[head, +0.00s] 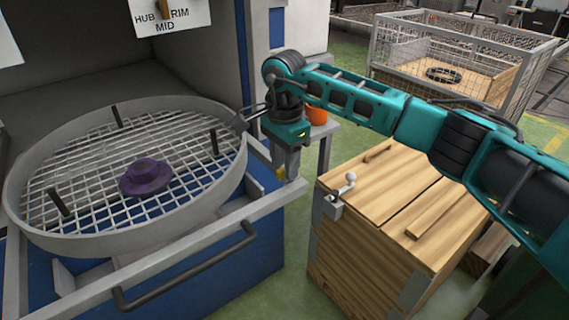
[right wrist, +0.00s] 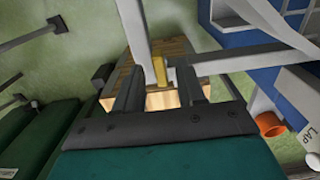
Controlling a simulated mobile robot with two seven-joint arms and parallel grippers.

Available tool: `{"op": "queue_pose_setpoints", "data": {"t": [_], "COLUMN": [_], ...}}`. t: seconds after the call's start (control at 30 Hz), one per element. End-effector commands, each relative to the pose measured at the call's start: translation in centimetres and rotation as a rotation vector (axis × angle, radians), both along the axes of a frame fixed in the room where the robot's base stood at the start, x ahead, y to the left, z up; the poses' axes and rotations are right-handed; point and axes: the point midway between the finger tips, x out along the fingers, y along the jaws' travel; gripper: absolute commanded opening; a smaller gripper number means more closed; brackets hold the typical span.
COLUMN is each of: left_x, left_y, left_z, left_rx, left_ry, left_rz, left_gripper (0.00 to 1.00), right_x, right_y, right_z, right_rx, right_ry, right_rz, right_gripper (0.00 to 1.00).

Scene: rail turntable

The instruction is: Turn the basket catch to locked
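The round grey basket (head: 236,185) with a mesh floor stands at the left in the head view. A purple flanged part (head: 146,178) lies on its mesh. My right gripper (head: 287,172) points down just right of the basket, by the end of a grey rail. In the right wrist view this yellow handle (right wrist: 160,71) lies between the two dark fingers, with a gap on each side. The fingers look open. The catch's setting cannot be read. My left gripper is not in view.
A wooden crate (head: 400,190) with a metal latch (head: 341,189) stands to the right. A wire cage (head: 460,55) is behind it. An orange cup (head: 318,115) sits behind my right gripper. A dark handle bar (head: 190,268) runs along the front of the blue cabinet.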

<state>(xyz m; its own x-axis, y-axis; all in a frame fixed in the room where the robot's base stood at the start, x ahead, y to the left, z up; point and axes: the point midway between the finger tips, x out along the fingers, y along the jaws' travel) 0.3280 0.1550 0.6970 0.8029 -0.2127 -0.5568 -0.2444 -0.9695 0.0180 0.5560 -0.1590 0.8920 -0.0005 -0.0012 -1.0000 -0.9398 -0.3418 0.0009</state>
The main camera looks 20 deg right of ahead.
Motion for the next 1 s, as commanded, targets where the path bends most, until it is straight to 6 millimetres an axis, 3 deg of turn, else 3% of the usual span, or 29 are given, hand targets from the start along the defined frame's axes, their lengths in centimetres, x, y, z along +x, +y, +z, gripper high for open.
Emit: {"op": "queue_pose_setpoints", "data": {"t": [0.33,0.77,1.0], "left_x": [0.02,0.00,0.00], "left_y": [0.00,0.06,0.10], "left_z": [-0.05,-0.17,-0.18], "left_rx": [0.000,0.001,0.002], "left_ry": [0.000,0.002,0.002], "left_rz": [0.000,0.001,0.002], "left_gripper": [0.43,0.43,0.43], "right_x": [0.01,0.01,0.01], "right_y": [0.03,0.03,0.03], "right_z": [-0.45,-0.42,-0.41], "right_rx": [0.001,0.001,0.001], "right_ry": [-0.001,-0.001,-0.001], "right_rz": [0.000,0.000,-0.001], "right_gripper": [0.39,0.00,0.00]}}
